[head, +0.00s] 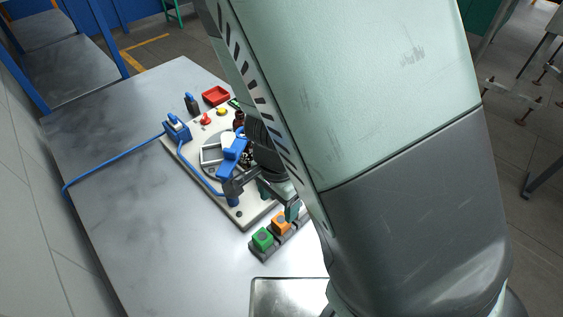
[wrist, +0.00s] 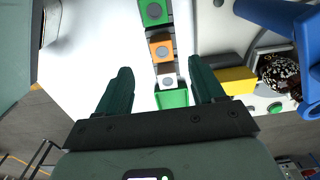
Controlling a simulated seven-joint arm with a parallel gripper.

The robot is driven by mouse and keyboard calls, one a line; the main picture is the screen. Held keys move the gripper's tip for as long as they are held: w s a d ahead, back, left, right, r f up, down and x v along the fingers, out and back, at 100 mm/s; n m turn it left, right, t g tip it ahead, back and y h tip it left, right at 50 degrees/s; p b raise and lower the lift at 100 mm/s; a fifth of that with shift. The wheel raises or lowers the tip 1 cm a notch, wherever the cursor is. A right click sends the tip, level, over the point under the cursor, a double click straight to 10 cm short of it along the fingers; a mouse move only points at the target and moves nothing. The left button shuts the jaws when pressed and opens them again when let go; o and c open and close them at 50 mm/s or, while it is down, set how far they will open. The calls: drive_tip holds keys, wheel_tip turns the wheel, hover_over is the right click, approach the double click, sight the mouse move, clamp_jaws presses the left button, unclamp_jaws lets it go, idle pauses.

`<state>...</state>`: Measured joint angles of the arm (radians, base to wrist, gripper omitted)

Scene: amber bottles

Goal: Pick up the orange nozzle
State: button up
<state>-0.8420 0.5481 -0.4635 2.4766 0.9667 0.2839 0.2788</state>
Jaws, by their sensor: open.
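The orange nozzle (head: 281,224) is a square block with a grey round centre, standing in a dark rack (head: 262,256) on the table. In the wrist view the orange nozzle (wrist: 160,49) lies in a row between a green nozzle (wrist: 153,12) and a white one (wrist: 167,70); another green piece (wrist: 172,98) is nearest me. My gripper (wrist: 161,68) is open, its dark green fingers on either side of the row's line with nothing held. In the head view my gripper (head: 291,207) is close to the orange nozzle and partly hidden by my arm.
A pale machine plate (head: 247,213) with blue parts stands beside the rack. In the wrist view a yellow block (wrist: 235,80) and an amber bottle (wrist: 280,72) lie right of my fingers. A metal tray (head: 285,295) is at the front. The table's left side is mostly clear.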

sight(281, 219)
drive_tip(key=shift+f, duration=2.5)
drive_tip(key=shift+f, duration=0.15)
drive_tip(key=f, duration=0.4)
drive_tip(key=shift+w+d, duration=0.3)
drive_tip(key=shift+w, duration=0.05)
drive_tip(key=shift+f, duration=0.5)
drive_tip(key=c, duration=1)
drive_tip(key=shift+c, duration=0.2)
drive_tip(key=shift+w+r, duration=0.1)
drive_tip(key=shift+r, duration=0.05)
